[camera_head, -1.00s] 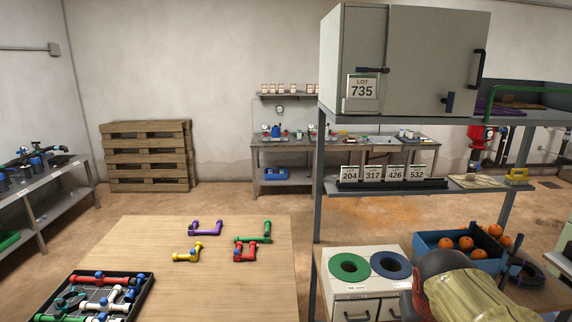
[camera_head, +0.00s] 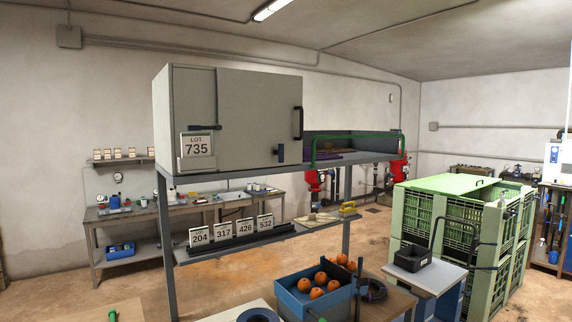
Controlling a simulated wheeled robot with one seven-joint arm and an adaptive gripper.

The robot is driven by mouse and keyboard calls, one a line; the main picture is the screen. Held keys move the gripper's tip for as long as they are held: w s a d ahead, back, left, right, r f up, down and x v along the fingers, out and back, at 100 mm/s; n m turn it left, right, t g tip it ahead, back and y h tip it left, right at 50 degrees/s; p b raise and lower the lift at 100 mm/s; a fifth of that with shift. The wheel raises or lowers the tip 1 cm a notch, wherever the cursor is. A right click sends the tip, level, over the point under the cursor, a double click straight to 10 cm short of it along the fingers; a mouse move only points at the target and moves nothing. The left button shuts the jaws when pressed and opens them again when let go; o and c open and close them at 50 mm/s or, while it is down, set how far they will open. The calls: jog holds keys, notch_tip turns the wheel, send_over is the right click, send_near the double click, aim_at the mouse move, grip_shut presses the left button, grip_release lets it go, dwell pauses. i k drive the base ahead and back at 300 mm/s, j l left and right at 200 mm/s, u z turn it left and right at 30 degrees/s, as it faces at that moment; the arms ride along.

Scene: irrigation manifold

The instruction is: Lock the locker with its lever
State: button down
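The locker (camera_head: 245,110) is a grey box on the top shelf of a metal rack. Its door looks closed, with a dark vertical handle (camera_head: 298,123) at the right edge. A small dark blue lever (camera_head: 280,153) hangs near the lower right of the door, pointing down. A dark horizontal bar (camera_head: 205,127) sits at the left of the front, above a card reading LOT 735 (camera_head: 197,145). My gripper is not in view.
Lot cards (camera_head: 245,229) stand on the middle shelf. A blue crate of orange fruit (camera_head: 290,302) is below. A tray with a green rail (camera_head: 355,150) sits right of the locker. Green crates (camera_head: 455,220) stand at the right. Bare floor shows behind the rack.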

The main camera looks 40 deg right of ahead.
aim_at(280, 152)
jog(key=z, duration=0.9)
